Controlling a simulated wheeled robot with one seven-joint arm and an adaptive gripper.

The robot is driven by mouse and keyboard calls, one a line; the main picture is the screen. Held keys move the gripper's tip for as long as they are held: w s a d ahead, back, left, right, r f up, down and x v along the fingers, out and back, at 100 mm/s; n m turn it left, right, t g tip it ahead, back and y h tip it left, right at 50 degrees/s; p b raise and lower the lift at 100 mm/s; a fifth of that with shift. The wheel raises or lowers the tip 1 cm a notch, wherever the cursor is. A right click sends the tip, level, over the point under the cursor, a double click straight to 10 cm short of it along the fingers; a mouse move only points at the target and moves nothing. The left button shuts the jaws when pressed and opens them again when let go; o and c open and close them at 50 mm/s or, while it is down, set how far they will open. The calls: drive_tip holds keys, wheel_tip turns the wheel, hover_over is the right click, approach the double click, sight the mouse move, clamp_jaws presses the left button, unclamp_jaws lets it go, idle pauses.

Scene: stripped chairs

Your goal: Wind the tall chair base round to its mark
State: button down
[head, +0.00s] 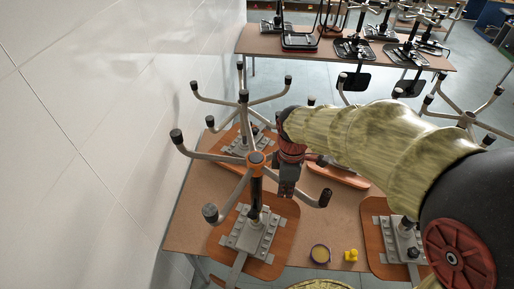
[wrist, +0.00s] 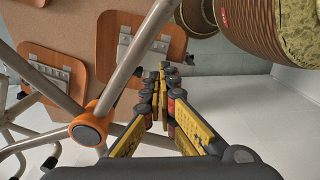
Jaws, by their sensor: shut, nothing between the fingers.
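The tall chair base stands upside down on the table nearest me. Its orange hub (head: 256,158) tops a dark column, and grey legs with dark end caps spread out from it. The column rises from a metal plate on a wooden seat (head: 286,236). My gripper (head: 287,190) points down just right of the hub, among the right-hand legs. In the wrist view my gripper (wrist: 163,75) has its fingers together and empty. The orange hub (wrist: 88,131) is left of them, and a leg (wrist: 137,57) runs close by their left side; touching cannot be told. I cannot make out a mark.
Another upturned base (head: 243,97) stands close behind, and a wooden seat (head: 376,222) with a plate lies to the right. A tape roll (head: 320,254) and a small yellow object (head: 351,255) lie at the front. A white wall (head: 110,120) stands left. More upturned chairs fill the back table (head: 300,55).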

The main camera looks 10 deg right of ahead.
wheel_tip(320, 180, up, 13)
drive_tip(key=p, duration=0.4)
drive_tip(key=shift+p, duration=0.3)
idle(0.3)
